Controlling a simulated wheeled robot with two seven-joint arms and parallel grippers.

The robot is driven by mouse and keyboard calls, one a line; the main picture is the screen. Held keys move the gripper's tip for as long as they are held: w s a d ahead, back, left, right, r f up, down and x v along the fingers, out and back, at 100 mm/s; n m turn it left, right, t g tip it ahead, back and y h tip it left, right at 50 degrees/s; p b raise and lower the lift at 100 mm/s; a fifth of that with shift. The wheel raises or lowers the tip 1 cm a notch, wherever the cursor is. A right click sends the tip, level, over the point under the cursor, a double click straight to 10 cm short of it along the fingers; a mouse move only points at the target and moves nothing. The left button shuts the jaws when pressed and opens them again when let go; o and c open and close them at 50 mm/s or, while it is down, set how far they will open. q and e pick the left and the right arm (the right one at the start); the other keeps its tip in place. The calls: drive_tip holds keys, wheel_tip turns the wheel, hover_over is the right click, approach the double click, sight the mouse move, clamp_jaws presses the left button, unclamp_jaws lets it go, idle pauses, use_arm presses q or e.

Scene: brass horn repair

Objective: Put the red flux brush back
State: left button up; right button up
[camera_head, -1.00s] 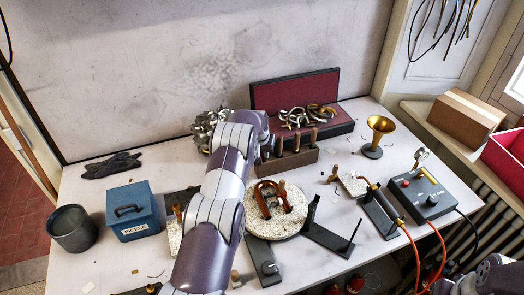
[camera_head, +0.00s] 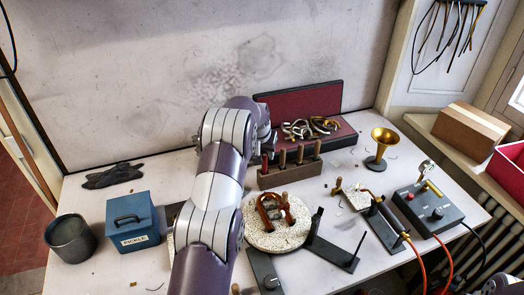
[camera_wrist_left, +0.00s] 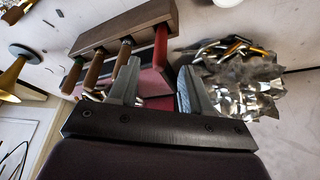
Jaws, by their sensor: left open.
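The red flux brush (camera_wrist_left: 161,46) stands upright in the left end of the wooden rack (camera_wrist_left: 125,27). In the head view, its red handle (camera_head: 265,162) shows at the same end of the rack (camera_head: 290,176). My left gripper (camera_wrist_left: 158,82) is open, with its two fingers apart and the red handle in line with the gap between them. The fingers do not touch the handle. In the head view, my left arm hides most of this gripper.
Several wooden-handled tools (camera_head: 299,154) stand in the rack. Behind it is a red-lined case (camera_head: 305,105) with brass parts. Crumpled foil (camera_wrist_left: 240,85) lies close to one finger. A round soldering board (camera_head: 278,238) and a brass bell (camera_head: 383,137) stand in front and right.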

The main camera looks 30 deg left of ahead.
use_arm(q)
drive_tip(key=s+d+r+m+g+h, duration=0.1)
drive_tip(key=s+d+r, duration=0.2)
drive_tip(key=s+d, duration=0.5)
drive_tip(key=s+d+r+m, duration=0.1)
drive_tip(key=s+d+r, duration=0.2)
drive_tip(key=s+d, duration=0.65)
drive_tip(key=s, duration=0.6)
drive_tip(key=s+d+f+m+g, duration=0.1)
drive_tip(key=s+d, duration=0.2)
drive_tip(key=s, duration=0.6)
drive_tip(key=shift+s+d+g, duration=0.2)
drive_tip(key=shift+g, duration=0.1)
